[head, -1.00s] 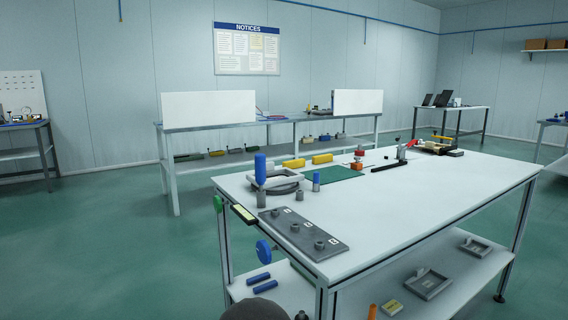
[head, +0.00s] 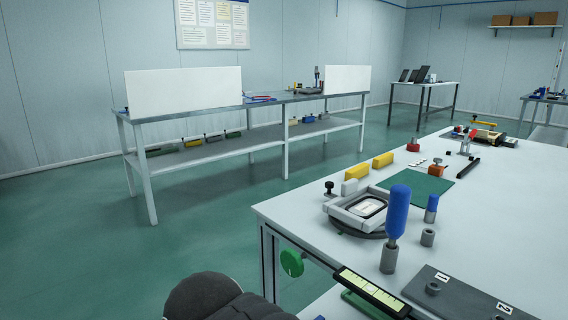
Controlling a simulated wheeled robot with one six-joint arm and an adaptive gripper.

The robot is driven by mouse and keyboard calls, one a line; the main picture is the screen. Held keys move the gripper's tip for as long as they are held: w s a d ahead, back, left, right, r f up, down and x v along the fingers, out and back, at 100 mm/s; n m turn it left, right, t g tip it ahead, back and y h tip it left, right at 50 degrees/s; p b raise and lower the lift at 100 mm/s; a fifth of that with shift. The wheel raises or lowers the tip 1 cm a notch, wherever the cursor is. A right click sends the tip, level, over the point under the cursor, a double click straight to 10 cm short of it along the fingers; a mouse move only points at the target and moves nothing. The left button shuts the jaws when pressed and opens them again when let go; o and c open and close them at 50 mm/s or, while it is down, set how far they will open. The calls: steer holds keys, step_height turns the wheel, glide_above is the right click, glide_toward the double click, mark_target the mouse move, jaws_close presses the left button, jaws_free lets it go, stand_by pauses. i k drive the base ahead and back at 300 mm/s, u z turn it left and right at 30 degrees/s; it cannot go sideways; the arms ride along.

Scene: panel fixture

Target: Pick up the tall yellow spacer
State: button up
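Two yellow blocks sit on the white worktable. The nearer block (head: 357,172) is beside a small light block, and the farther block (head: 383,160) is just behind it to the right, near the green mat. They look alike at this distance, and I cannot tell which, if either, is the tall spacer. My gripper is not in view. Only a dark rounded part of my own arm shows at the bottom edge, left of the table and well apart from the blocks.
The worktable (head: 310,218) holds a grey frame fixture (head: 341,213), a blue-handled tool (head: 397,212), a grey numbered plate (head: 462,297) and a green mat (head: 425,187). A green knob (head: 291,262) sticks out at its edge. Green floor (head: 175,240) is open to the left. A long bench (head: 215,112) stands behind.

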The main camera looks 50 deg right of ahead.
mark_target(361, 169)
steer(key=i, duration=3.15)
steer(key=z, duration=4.45)
steer(key=i, duration=0.5)
steer(key=u, duration=0.05)
